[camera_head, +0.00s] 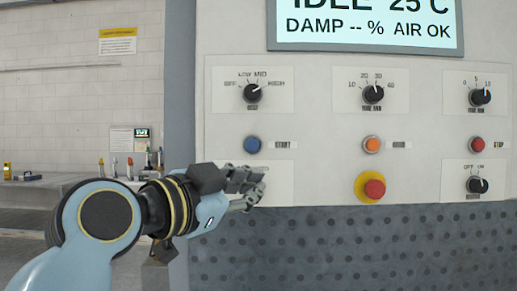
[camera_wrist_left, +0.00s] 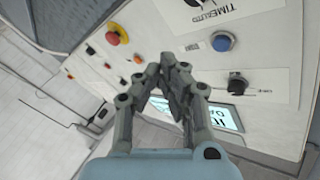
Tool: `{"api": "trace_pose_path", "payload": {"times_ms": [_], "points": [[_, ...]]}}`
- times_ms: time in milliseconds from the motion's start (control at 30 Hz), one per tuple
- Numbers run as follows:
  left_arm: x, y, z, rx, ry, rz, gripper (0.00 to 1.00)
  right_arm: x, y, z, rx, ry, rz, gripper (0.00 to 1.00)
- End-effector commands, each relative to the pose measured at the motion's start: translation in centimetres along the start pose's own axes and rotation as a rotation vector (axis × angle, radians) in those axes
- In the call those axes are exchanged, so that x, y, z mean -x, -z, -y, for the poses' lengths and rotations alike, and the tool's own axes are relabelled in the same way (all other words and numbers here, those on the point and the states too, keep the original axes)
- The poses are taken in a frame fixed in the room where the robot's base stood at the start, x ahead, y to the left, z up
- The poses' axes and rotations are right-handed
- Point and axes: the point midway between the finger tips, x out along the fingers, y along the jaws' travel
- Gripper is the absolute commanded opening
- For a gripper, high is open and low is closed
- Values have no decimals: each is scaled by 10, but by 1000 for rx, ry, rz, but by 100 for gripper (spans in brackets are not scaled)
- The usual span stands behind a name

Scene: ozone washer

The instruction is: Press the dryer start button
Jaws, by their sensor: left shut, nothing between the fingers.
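The blue start button (camera_head: 252,145) sits on the pale dryer panel, left of its START label. It also shows in the left wrist view (camera_wrist_left: 222,42), to the right of the fingertips. My left gripper (camera_head: 254,185) is in front of the panel, below the blue button, and its fingers are shut with nothing between them. In the left wrist view the fingertips (camera_wrist_left: 170,62) come together and look apart from the button. I cannot tell exactly how far the fingertips are from the panel. My right gripper is not in view.
A black heat knob (camera_head: 252,93) sits above the button. An orange button (camera_head: 372,144), a red stop button (camera_head: 477,144) and a red emergency button on yellow (camera_head: 373,187) are to the right. The screen (camera_head: 365,28) reads idle. A workbench (camera_head: 35,181) stands at far left.

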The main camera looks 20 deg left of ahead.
Motion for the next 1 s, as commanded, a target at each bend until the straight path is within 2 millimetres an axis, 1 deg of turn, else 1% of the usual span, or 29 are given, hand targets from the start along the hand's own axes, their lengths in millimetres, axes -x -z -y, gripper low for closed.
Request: {"api": "trace_pose_path", "payload": {"times_ms": [33,100,200,300,533,767,867,1000], "points": [[3,18,12,-4,20,-26,0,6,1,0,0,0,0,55],[6,34,23,-8,42,-52,0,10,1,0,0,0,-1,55],[5,49,34,-9,59,-74,0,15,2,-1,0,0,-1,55],[3,56,38,-9,66,-84,0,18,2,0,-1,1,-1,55],[3,57,39,-9,68,-87,0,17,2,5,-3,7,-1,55],[0,56,40,-9,67,-87,0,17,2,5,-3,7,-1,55],[-6,53,44,-12,66,-86,0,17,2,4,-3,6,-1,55],[-21,46,52,-13,66,-85,0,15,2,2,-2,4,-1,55]]}}
